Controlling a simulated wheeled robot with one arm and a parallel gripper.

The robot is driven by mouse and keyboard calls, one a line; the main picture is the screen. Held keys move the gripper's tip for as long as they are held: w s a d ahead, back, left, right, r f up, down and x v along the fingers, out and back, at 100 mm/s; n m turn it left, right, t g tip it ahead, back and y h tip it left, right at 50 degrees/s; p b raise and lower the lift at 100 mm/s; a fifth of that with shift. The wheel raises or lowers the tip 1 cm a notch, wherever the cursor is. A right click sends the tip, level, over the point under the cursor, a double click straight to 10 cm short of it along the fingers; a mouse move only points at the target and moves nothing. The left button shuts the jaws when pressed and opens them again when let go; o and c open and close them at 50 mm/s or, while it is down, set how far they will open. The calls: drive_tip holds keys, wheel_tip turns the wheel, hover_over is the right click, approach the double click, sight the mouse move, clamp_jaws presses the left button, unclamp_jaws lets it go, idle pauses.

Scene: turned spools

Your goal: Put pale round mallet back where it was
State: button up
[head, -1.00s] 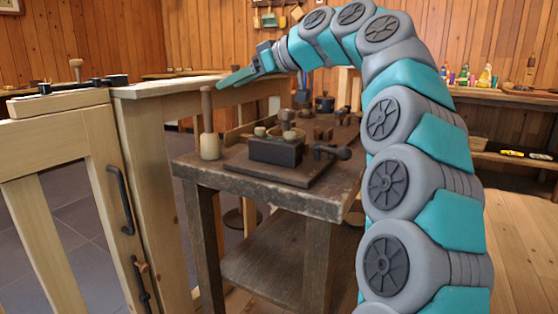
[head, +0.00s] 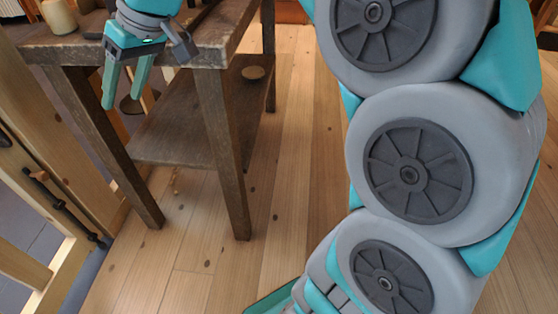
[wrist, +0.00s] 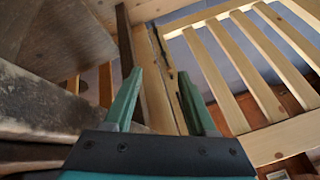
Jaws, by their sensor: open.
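A pale round mallet head (head: 58,16) appears at the top left of the head view, upright on the dark wooden table (head: 60,48) near its front left. The top of the mallet is cut off by the frame, so its handle is out of sight. My gripper (head: 122,100) hangs fingers-down just in front of the table's front edge, to the right of the mallet and apart from it. It is open and empty. In the wrist view my two green fingers (wrist: 160,74) are spread with nothing between them. The mallet is not visible there.
Pale wooden furniture (head: 30,265) stands at the left. Pale slats (wrist: 225,80) show right of my fingers in the wrist view. The plank floor (head: 290,150) is clear.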

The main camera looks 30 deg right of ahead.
drive_tip(key=s+d+f+m+g+h, duration=0.1)
drive_tip(key=s+d+f+m, duration=0.1)
drive_tip(key=s+d+f, duration=0.2)
drive_tip(key=s+d+f+m+g+h, duration=0.1)
drive_tip(key=s+d+f, duration=0.3)
drive_tip(key=s+f, duration=0.6)
drive_tip(key=s+d+f+m+g+h, duration=0.2)
drive_tip(key=s+d+f, duration=0.3)
drive_tip(key=s, duration=0.8)
wheel_tip(320, 180, down, 2)
drive_tip(key=shift+s+f+m+g+h, duration=0.3)
drive_tip(key=shift+g+h, duration=0.2)
drive_tip(key=shift+h, duration=0.2)
drive_tip(key=shift+c, duration=0.2)
